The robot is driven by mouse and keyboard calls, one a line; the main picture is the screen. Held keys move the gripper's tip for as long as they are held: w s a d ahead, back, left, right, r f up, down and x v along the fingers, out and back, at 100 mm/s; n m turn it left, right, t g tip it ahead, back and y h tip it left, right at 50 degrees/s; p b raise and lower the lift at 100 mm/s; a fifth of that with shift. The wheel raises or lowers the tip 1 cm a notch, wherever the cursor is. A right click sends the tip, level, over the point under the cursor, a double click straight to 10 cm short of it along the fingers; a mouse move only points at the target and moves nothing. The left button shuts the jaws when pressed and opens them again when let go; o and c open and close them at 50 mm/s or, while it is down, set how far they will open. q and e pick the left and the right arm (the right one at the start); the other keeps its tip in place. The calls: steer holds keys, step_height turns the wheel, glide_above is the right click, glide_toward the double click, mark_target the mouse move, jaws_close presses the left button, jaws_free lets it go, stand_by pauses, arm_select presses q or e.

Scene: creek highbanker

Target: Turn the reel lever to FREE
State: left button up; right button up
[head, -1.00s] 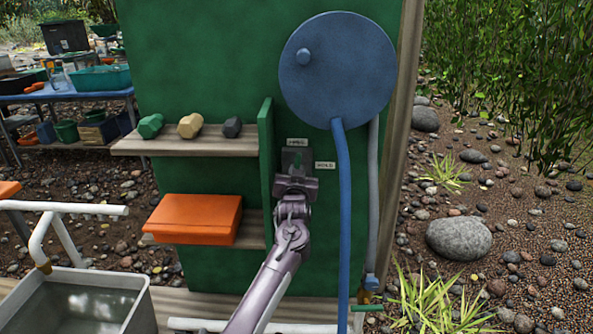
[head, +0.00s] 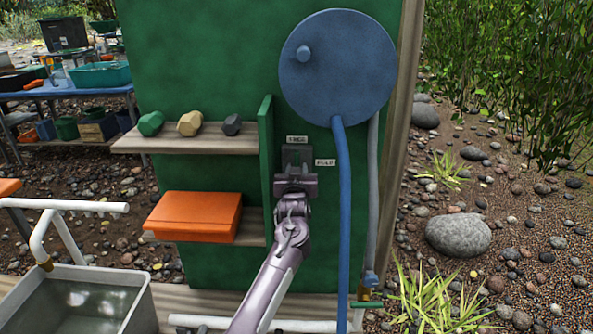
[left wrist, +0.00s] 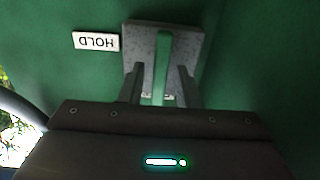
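The reel lever is a green bar (left wrist: 163,65) on a grey plate (left wrist: 133,36) fixed to the green panel. In the left wrist view, which shows the panel upside down, the bar runs roughly up and down the picture. My left gripper (left wrist: 160,78) has one finger on each side of the bar, with visible gaps. In the head view my left gripper (head: 296,172) covers the lower part of the plate (head: 297,154) and hides the lever. The HOLD label (head: 325,162) is right of the plate; another small label (head: 297,139), too blurred to read surely, is above it.
A blue reel disc (head: 338,70) is above the lever, with a blue hose (head: 343,220) hanging just right of my arm.

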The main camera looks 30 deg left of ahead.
arm_select(q)
steer(key=shift+o, duration=0.4)
steer(key=v, duration=0.7)
steer(key=shift+s+d+p, duration=0.25)
steer(key=shift+s+p, duration=0.1)
steer(key=shift+p, duration=0.05)
arm_select(e)
steer(key=shift+d+f, duration=0.2)
steer(key=shift+f, duration=0.9)
